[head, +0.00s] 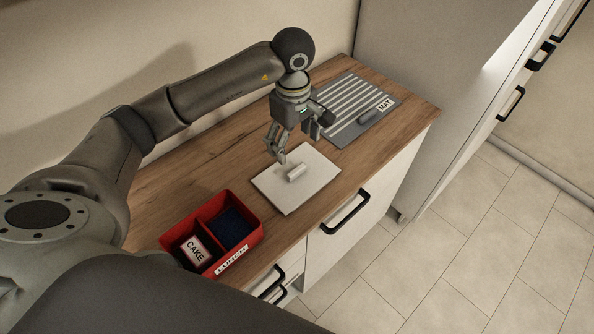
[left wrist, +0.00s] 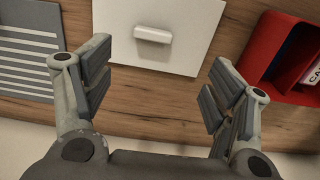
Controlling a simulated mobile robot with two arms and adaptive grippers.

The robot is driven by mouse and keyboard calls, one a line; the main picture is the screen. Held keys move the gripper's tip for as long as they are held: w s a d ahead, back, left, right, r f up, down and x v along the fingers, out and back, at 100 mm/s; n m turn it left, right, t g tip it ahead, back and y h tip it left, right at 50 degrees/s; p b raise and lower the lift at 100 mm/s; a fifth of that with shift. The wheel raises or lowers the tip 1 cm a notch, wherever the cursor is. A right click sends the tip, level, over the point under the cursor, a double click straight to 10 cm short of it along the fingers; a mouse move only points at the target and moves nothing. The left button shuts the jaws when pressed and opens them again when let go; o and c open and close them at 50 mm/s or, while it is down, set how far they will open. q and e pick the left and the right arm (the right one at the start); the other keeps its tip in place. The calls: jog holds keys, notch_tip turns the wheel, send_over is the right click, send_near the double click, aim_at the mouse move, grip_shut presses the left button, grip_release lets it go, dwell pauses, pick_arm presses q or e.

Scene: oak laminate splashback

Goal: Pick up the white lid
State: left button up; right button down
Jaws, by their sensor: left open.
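The white lid (head: 284,189) is a flat square plate with a raised bar handle (head: 296,172), lying on the wooden counter. It also shows in the left wrist view (left wrist: 190,50), with its handle (left wrist: 153,34) at the upper middle. My left gripper (head: 281,155) is open and empty above the lid's far side in the head view. In the left wrist view its two fingers (left wrist: 155,88) are spread wide, with the handle ahead of the gap between them. My right gripper is not in view.
A red lunch box (head: 248,243) with a CAKE-labelled item (head: 196,250) and a dark blue item (head: 231,228) stands at the near left. The counter edge drops to drawers.

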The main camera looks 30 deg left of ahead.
pick_arm(q)
jog(key=p, duration=0.1)
send_over(297, 169)
jog(key=f, duration=0.5)
jog(key=shift+s+a+f, duration=0.15)
jog(key=shift+s+f, duration=0.15)
jog(key=shift+s, duration=0.05)
jog(key=shift+f, duration=0.3)
jog(key=f+p, duration=0.1)
jog(key=f, duration=0.1)
jog(key=f+p, duration=0.1)
jog(key=f, duration=0.2)
jog(key=shift+w+d+p, duration=0.2)
jog(key=shift+p, duration=0.1)
jog(key=shift+f, duration=0.3)
jog(key=shift+c, duration=0.4)
jog(key=c, duration=0.9)
